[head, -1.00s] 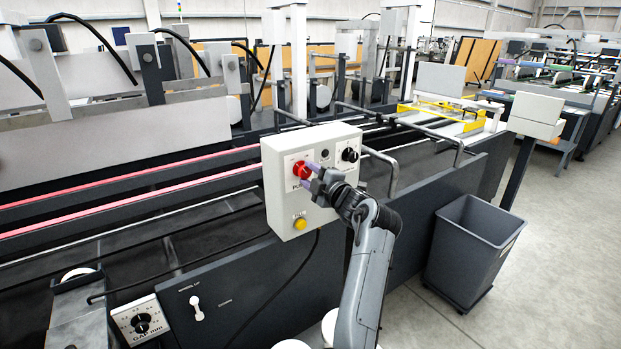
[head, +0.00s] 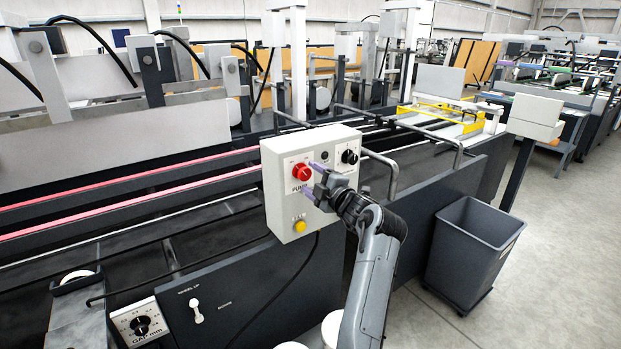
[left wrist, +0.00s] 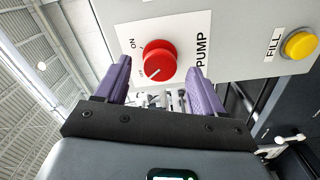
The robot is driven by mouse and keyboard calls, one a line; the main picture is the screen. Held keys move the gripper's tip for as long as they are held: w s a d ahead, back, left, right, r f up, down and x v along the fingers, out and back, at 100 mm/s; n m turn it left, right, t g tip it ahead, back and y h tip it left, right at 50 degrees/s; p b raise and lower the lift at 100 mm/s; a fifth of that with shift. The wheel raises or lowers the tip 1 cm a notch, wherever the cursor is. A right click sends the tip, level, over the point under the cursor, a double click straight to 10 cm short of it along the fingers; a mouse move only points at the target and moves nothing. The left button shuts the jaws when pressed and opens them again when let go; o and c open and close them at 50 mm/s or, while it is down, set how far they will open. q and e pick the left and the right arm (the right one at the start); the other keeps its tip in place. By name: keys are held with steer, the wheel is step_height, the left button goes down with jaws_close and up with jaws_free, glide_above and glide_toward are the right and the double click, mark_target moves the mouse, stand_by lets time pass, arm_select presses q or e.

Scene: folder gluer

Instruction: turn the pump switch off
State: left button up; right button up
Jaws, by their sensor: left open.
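The pump switch is a round red knob (head: 302,172) on a white plate marked PUMP, on the front of the light grey control box (head: 282,215). It also shows in the left wrist view (left wrist: 159,58), with ON lettering beside it and a small white mark near its lower edge. My left gripper (head: 313,180) is open and empty, with purple fingers, just right of the knob in the head view. In the left wrist view my left gripper (left wrist: 160,72) has one finger on each side of the knob, with visible gaps. My right gripper is not in view.
A yellow FILL button (head: 300,225) sits below the knob, and a black knob (head: 350,156) sits to its right on the same box. Metal rails (head: 393,172) stand behind the box. A grey bin (head: 470,255) stands on the floor at the right.

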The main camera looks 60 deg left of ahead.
arm_select(q)
steer(key=d, duration=0.9)
steer(key=shift+d+p, duration=0.2)
steer(key=shift+p, duration=0.1)
steer(key=shift+w, duration=0.1)
